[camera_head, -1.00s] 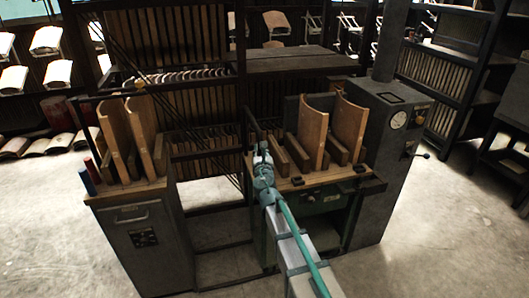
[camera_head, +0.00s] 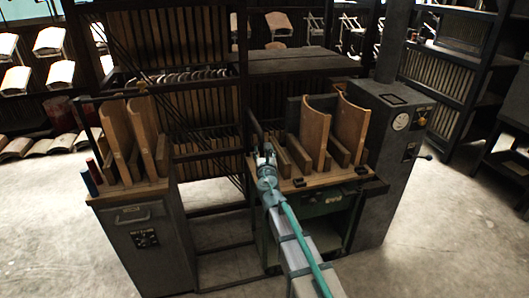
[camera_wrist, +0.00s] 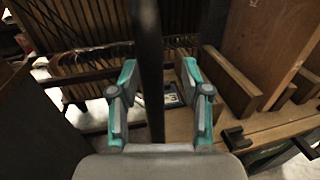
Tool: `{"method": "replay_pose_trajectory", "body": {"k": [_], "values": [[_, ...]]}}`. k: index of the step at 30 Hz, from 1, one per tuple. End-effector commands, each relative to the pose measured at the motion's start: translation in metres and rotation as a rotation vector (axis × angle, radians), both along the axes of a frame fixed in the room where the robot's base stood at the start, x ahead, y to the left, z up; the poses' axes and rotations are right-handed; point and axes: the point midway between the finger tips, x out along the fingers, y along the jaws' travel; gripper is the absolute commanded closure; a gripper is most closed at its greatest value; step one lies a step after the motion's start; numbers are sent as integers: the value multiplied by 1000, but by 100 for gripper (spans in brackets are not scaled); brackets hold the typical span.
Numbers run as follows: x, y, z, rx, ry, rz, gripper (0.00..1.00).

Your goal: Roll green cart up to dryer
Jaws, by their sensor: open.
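The green cart (camera_head: 322,206) stands right of centre in the head view, with a wooden top carrying two tall curved wooden panels (camera_head: 314,135) and several upright slats. The dryer (camera_head: 393,150), a grey cabinet with a round gauge and a stack, stands close at its right; any gap is hidden. My gripper (camera_head: 266,160) is at the cart's left end. In the wrist view my gripper (camera_wrist: 159,75) is open, with a dark upright bar (camera_wrist: 150,45) between its teal fingers. I cannot tell whether they touch it.
A grey cabinet (camera_head: 145,245) with a wooden top and curved panels stands at the left. A dark rack (camera_head: 205,95) with hanging slats runs behind. A dark shelf (camera_head: 450,90) is at the back right. The floor at the front right is clear.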

Motion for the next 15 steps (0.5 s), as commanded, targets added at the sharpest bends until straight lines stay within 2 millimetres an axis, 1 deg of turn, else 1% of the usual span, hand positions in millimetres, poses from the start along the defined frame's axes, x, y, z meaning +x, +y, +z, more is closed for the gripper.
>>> {"method": "replay_pose_trajectory", "body": {"k": [5,8,15], "values": [[-19,-3,0,0,0,0,52],[-35,-6,0,0,0,0,52],[-81,-13,0,0,0,-1,52]]}}
